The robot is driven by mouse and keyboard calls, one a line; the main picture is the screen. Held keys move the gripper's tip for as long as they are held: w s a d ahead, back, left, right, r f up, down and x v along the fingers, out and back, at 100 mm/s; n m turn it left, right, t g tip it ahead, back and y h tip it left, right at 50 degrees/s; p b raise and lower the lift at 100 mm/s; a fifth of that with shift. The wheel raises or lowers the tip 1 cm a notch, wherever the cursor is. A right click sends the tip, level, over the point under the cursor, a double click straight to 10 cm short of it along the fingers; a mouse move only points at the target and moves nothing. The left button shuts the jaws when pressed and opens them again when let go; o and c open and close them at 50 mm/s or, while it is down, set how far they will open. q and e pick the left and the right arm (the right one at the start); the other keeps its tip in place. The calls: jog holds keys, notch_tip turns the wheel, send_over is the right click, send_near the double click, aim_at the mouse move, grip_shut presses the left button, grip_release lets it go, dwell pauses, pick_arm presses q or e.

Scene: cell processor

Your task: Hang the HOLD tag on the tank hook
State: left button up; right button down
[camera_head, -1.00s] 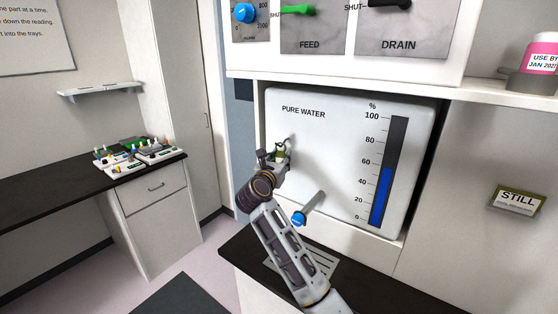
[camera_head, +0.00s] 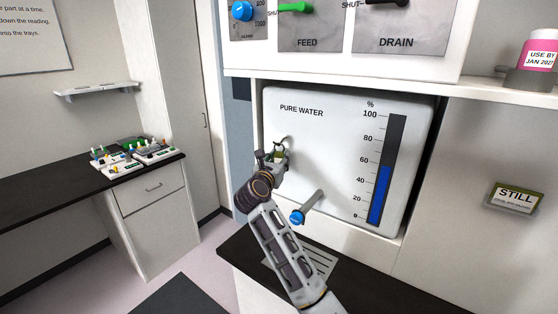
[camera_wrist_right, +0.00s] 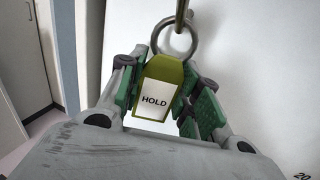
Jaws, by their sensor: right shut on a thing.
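The HOLD tag (camera_wrist_right: 157,88) is olive green with a white label and a metal ring (camera_wrist_right: 175,37) at its top. My right gripper (camera_wrist_right: 160,95) is shut on the tag, its green pads on both sides. The tank hook (camera_wrist_right: 182,14), a thin metal rod, comes down at the ring and overlaps it; I cannot tell for sure whether the ring is around it. In the head view my right gripper (camera_head: 276,161) is in front of the left side of the white PURE WATER tank (camera_head: 325,150), and the tag looks small there. My left gripper is not in view.
A blue-ended tap (camera_head: 298,217) sticks out of the tank below my right gripper. A STILL tag (camera_head: 514,197) is on the panel at right. A dark counter (camera_head: 240,256) lies below. Trays with small parts (camera_head: 130,155) stand on the left bench.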

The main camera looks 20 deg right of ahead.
jog(key=shift+f, duration=0.1)
jog(key=shift+c, duration=2.2)
grip_release()
jog(key=shift+s+a, duration=0.1)
jog(key=v, duration=0.6)
jog(key=shift+s+a, duration=0.25)
jog(key=shift+s, duration=0.1)
